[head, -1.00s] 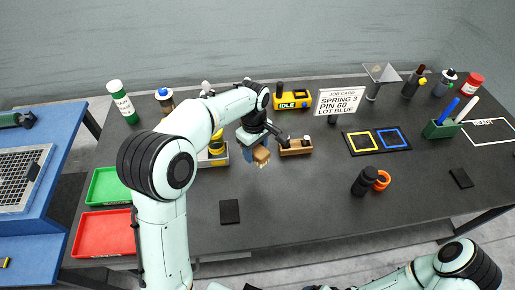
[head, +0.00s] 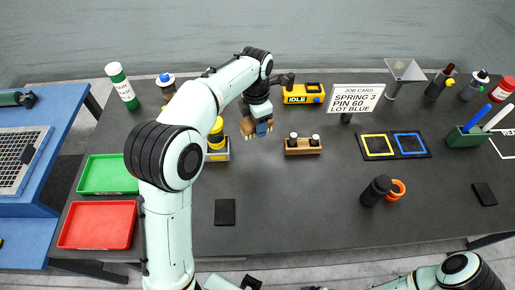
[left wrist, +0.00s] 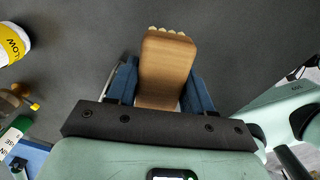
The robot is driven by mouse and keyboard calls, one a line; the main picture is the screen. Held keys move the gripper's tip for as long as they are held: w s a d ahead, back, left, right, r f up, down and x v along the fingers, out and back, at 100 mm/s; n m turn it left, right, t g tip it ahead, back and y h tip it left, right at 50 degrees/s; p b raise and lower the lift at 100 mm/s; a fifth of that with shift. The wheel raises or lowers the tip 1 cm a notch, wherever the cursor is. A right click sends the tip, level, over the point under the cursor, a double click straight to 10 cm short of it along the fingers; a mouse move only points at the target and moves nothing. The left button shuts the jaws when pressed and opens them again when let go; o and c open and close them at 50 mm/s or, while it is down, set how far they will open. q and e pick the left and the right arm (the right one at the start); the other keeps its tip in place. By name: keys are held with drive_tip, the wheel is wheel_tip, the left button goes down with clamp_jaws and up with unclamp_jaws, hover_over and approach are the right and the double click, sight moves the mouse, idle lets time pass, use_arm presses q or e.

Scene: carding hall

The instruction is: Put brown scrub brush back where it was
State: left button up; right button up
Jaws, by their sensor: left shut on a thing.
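The brown scrub brush (head: 247,127) is held in my left gripper (head: 258,129), over the back middle of the dark table. In the left wrist view the brush (left wrist: 165,72) shows as a wooden block with pale bristle tips at its far end. The blue fingers are shut on its two sides. Bare dark table shows around it, and its height above the table is hard to judge. My right gripper is not in view; only part of that arm shows at the bottom right.
A wooden holder (head: 302,149) with two dark, white-topped items stands right of the brush. A yellow container (head: 216,133) is close on the left, and a yellow IDLE box (head: 303,94) behind. A black pad (head: 225,212) lies in front; the table between is clear.

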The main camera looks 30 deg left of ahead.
sight(258, 153)
use_arm(q)
wheel_tip(258, 153, down, 12)
drive_tip(key=shift+w+b, duration=0.1)
drive_tip(key=shift+b, duration=0.55)
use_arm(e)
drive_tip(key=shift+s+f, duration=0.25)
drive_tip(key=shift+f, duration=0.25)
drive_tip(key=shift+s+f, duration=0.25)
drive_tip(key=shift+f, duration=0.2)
use_arm(q)
drive_tip(key=shift+f, duration=0.15)
drive_tip(key=o, duration=1)
wheel_tip(258, 153, up, 12)
drive_tip(key=shift+f+p, duration=0.1)
drive_tip(key=shift+p, duration=0.7)
drive_tip(key=shift+r, duration=0.25)
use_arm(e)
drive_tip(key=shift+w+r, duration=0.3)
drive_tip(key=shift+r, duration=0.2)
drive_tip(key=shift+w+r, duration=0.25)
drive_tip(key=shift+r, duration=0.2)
